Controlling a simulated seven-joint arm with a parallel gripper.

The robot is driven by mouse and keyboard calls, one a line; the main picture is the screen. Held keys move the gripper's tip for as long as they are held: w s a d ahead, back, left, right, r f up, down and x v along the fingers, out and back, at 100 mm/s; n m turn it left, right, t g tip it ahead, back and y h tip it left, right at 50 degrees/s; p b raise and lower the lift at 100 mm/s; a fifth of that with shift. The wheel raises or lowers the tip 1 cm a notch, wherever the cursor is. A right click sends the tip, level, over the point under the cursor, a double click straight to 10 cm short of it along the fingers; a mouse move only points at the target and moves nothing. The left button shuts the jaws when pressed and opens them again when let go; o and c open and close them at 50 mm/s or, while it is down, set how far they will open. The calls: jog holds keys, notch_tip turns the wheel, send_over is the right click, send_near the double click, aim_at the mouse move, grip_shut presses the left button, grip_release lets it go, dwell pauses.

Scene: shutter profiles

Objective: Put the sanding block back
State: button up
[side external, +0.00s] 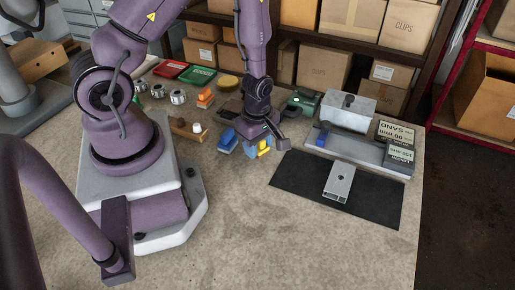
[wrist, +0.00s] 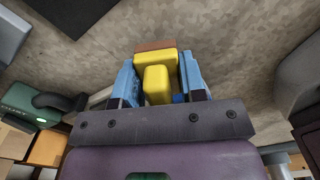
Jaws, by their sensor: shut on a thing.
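The sanding block (wrist: 156,66) is yellow with a brown face at its far end and a raised yellow grip. In the wrist view it sits between the two blue fingers of my gripper (wrist: 157,88), which is shut on it. In the side external view my gripper (side external: 258,150) is low over the middle of the bench, and only a bit of the yellow block (side external: 264,150) shows. I cannot tell whether the block touches the bench. A blue block (side external: 228,141) lies just left of my gripper.
Right of my gripper, a dark mat (side external: 296,188) carries a metal profile (side external: 339,182). Behind it stand a grey machine (side external: 347,111) and printed signs (side external: 396,139). A green case (side external: 302,101), orange blocks (side external: 205,98) and a wooden holder (side external: 187,130) are nearby. The front bench is clear.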

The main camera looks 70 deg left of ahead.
jog(key=shift+f, duration=0.8)
jog(key=shift+f, duration=0.1)
jog(key=o, duration=0.9)
